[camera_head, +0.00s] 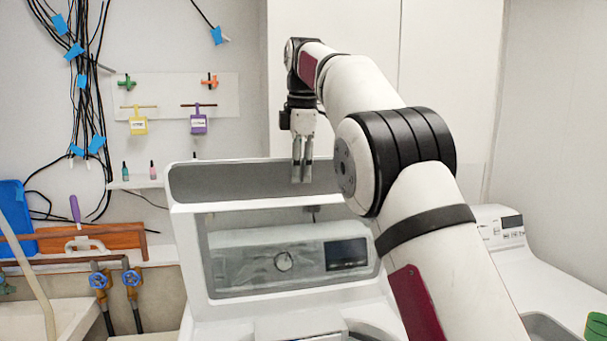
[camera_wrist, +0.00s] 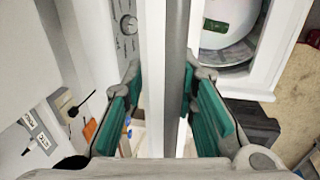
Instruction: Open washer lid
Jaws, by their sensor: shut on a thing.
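The white washer (camera_head: 330,326) stands ahead of me. Its lid (camera_head: 182,222) is up, steeply raised, with a clear window through which the control panel (camera_head: 300,262) shows. My gripper (camera_head: 302,172) points down at the lid's grey upper edge. In the wrist view, my gripper's green-padded fingers (camera_wrist: 160,95) lie on either side of the lid edge (camera_wrist: 176,70) and are shut on it. The panel's knob (camera_wrist: 128,24) is on one side of the lid, and the round drum opening (camera_wrist: 228,25) is on the other. My arm hides the lid's right part.
A second white machine (camera_head: 500,240) stands at the right. White cabinet doors (camera_head: 440,60) rise behind.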

